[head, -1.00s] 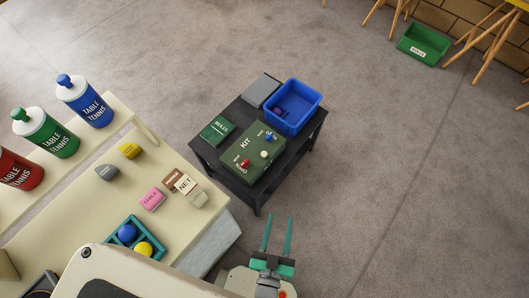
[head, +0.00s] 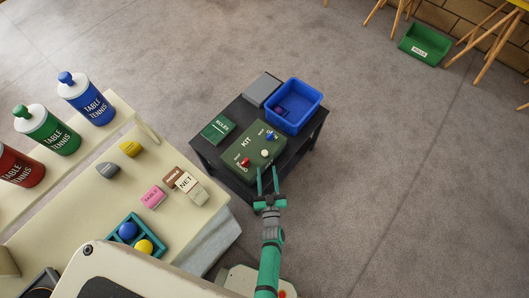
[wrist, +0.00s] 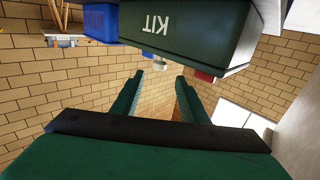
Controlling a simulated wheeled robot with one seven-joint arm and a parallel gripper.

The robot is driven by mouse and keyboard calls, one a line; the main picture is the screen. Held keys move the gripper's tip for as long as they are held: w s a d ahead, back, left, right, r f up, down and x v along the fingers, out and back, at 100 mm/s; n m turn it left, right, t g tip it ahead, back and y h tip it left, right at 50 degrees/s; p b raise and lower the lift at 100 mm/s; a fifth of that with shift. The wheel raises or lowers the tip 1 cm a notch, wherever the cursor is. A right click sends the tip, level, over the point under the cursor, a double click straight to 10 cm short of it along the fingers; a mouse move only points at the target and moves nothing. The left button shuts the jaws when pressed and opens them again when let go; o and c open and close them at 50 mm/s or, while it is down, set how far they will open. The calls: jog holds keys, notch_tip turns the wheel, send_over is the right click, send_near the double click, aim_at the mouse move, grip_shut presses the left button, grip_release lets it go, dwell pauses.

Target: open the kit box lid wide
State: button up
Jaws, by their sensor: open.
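The dark green kit box (head: 250,160) sits on a small black table, its lid shut, with KIT in white letters on it. A red knob (head: 246,162), a white knob (head: 264,153) and a blue knob (head: 270,135) show on it. My gripper (head: 267,172) is open and empty at the near edge of the box in the head view; I cannot tell whether it touches. In the wrist view the kit box (wrist: 185,30) is beyond the open fingers (wrist: 158,85), with the white knob (wrist: 161,66) just past the tips.
The black table (head: 207,152) also holds a blue bin (head: 315,97), a green rules book (head: 217,130) and a grey block (head: 261,90). A cream bench (head: 90,205) with bottles and small items stands at left.

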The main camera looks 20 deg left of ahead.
aim_at(265, 155)
jog(key=x, duration=1)
grip_shut()
